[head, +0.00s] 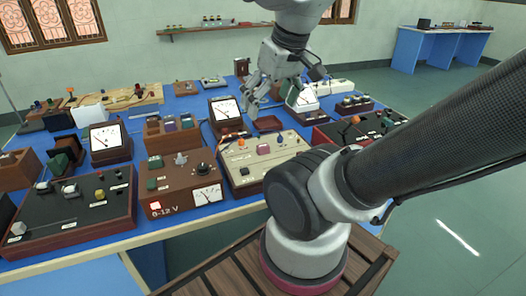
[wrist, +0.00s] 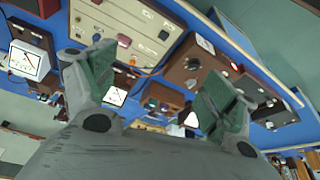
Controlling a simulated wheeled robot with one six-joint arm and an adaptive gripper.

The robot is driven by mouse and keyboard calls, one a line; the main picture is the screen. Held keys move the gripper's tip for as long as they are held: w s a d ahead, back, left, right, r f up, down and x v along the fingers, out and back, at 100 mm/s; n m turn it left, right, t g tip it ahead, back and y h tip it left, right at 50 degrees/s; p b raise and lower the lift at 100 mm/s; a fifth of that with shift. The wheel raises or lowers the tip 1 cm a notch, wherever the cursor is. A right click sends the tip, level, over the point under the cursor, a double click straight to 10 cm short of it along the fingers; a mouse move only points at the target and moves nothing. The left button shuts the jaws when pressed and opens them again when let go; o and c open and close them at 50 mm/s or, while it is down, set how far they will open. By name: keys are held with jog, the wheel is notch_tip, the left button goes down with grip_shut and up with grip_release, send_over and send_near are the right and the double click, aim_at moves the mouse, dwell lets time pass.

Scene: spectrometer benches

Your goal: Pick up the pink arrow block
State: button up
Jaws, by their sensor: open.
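A small pink block (head: 264,149) sits on the face of the cream panel box (head: 240,174) near the middle of the bench; its arrow shape is too small to make out. It also seems to show in the wrist view (wrist: 124,41), as a small purplish piece on the cream panel. My gripper (head: 255,97) is above the bench, behind and above the cream box in the head view, apart from the block. In the wrist view my gripper (wrist: 155,82) has its two green-padded fingers spread wide, with nothing held between them.
A brown power unit (head: 175,185) stands left of the cream box, and a dark panel with knobs (head: 370,128) stands right. White-faced meters (head: 107,140) and many small instruments crowd the blue bench. A second blue table (head: 440,47) is at the back right.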

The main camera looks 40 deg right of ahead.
jog(key=d+f+g, duration=0.1)
jog(key=w+d+f+m+g, duration=0.1)
jog(key=f, duration=0.1)
jog(key=w+d+f+m+g, duration=0.1)
jog(key=shift+w+d+f, duration=0.1)
jog(key=shift+d+f, duration=0.05)
jog(key=shift+f, duration=0.2)
jog(key=c, duration=0.6)
jog(key=shift+o, duration=0.2)
jog(key=m+g+y, duration=0.1)
jog(key=m, duration=1.5)
send_over(263, 145)
jog(key=s+d, duration=0.1)
notch_tip(263, 145, down, 11)
jog(key=shift+f, duration=0.1)
jog(key=m, duration=0.2)
jog(key=shift+w+d+m, duration=0.15)
jog(key=shift+w+m, duration=0.15)
jog(key=shift+f, duration=0.15)
jog(key=f, duration=0.2)
jog(key=a+f, duration=0.1)
jog(key=f, duration=0.4)
jog(key=shift+w+a+f, duration=0.1)
jog(key=shift+a+f, duration=0.05)
